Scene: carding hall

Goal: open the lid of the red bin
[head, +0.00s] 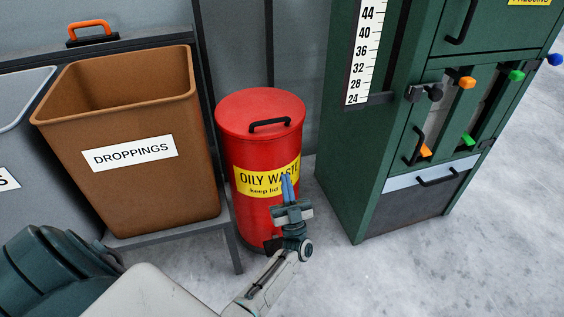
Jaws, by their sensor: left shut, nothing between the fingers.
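The red bin (262,215) stands on the floor in the middle of the head view, with a yellow label reading "OILY WASTE" and "keep lid", the rest hidden. Its round red lid (245,103) lies shut on top, with a black bar handle (270,125) near the front. My left gripper (287,180) shows in front of the bin's label, below the lid and handle. Its blue fingers are shut, point up and hold nothing. I cannot tell whether they touch the bin's side. My right gripper is not in view.
A brown "DROPPINGS" bin (125,190) stands on a grey bench to the left, beside a grey bin (28,165). A green machine cabinet (365,190) with a scale, handles and coloured knobs stands close on the right. The pale floor (430,270) in front is clear.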

